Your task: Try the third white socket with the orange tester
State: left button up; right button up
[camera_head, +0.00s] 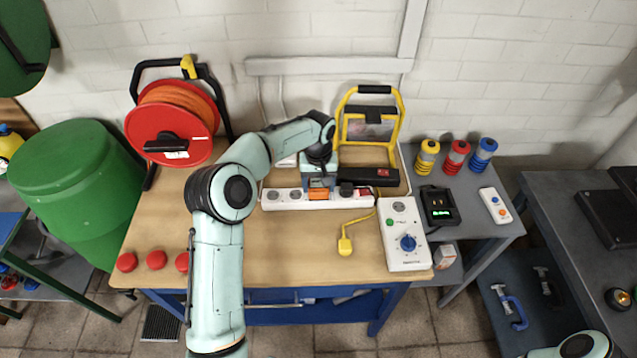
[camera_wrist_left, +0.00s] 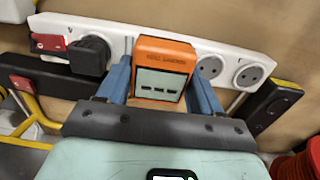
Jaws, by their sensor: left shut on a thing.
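The orange tester (camera_head: 318,191) is at the white socket strip (camera_head: 325,204) on the workbench. My left gripper (camera_head: 318,180) is shut on it from above. In the left wrist view, the blue fingers of my left gripper (camera_wrist_left: 158,86) sit on both sides of the tester (camera_wrist_left: 163,62), whose small screen shows dashes. The tester covers the strip between the black plug (camera_wrist_left: 90,56) and two bare round sockets (camera_wrist_left: 210,66). Its far face is hidden, so I cannot tell whether it is seated. My right gripper is out of view.
A yellow-framed work lamp (camera_head: 370,120) and black bar (camera_head: 368,177) stand behind the strip. A red cable reel (camera_head: 170,120) is at the back left. A white box with a blue dial (camera_head: 405,235) and a yellow plug (camera_head: 345,243) lie at right. The front middle is clear.

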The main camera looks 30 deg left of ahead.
pick_arm(q)
jog(key=shift+f, duration=0.6)
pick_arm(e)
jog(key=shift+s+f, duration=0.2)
pick_arm(q)
jog(key=o, duration=1.5)
jog(key=shift+c, duration=0.2)
jog(key=shift+r, duration=0.1)
notch_tip(320, 180, up, 13)
jog(key=p, duration=0.1)
jog(key=shift+p, duration=0.35)
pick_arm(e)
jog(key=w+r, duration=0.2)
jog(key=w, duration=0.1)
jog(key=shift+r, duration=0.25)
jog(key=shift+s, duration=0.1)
